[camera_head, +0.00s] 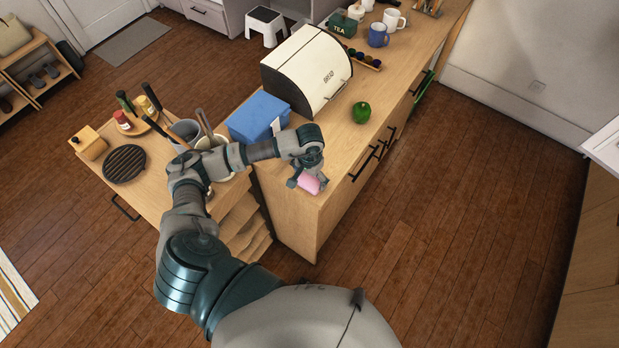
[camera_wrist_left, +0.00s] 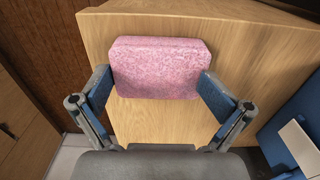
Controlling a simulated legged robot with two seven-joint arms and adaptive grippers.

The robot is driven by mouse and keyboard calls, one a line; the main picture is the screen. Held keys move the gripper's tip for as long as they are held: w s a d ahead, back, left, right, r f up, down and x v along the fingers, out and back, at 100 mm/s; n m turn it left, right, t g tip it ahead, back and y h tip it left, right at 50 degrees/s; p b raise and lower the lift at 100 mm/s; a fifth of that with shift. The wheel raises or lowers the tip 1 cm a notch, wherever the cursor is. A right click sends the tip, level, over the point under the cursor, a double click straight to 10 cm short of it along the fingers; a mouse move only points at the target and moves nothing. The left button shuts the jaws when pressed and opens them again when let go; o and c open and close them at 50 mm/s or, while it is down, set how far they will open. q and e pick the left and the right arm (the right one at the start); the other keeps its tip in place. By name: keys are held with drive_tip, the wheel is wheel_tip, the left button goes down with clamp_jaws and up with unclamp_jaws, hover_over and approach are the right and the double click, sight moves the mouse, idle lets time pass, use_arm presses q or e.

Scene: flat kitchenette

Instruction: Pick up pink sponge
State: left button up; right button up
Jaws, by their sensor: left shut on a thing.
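The pink sponge (camera_head: 309,184) is at the near end of the wooden counter (camera_head: 287,217) in the head view. In the left wrist view the sponge (camera_wrist_left: 160,67) lies between both fingers, with a finger pad against each short side. My left gripper (camera_head: 307,181) is shut on it, reaching down from above. The left gripper (camera_wrist_left: 158,88) also shows from behind in the wrist view. I cannot tell whether the sponge touches the counter top. My right gripper is not in view.
A blue box (camera_head: 257,117) stands left of my gripper, with a bread box (camera_head: 306,69) behind it. A green apple or pepper (camera_head: 361,112) sits on the counter to the right. A lower side unit (camera_head: 145,185) holds utensils and jars. The floor to the right is clear.

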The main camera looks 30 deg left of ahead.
sight(309, 179)
use_arm(q)
drive_tip(key=shift+d+r, duration=0.15)
drive_tip(key=shift+r, duration=0.35)
drive_tip(key=c, duration=0.4)
wheel_tip(309, 179, up, 2)
drive_tip(key=shift+r+b, duration=0.15)
drive_tip(key=shift+b, duration=0.45)
clamp_jaws()
drive_tip(key=s+a+r+b, duration=0.1)
drive_tip(key=s, duration=1.5)
drive_tip(key=shift+a+r, duration=0.25)
drive_tip(key=shift+r, duration=0.05)
drive_tip(key=shift+o, duration=1.6)
unclamp_jaws()
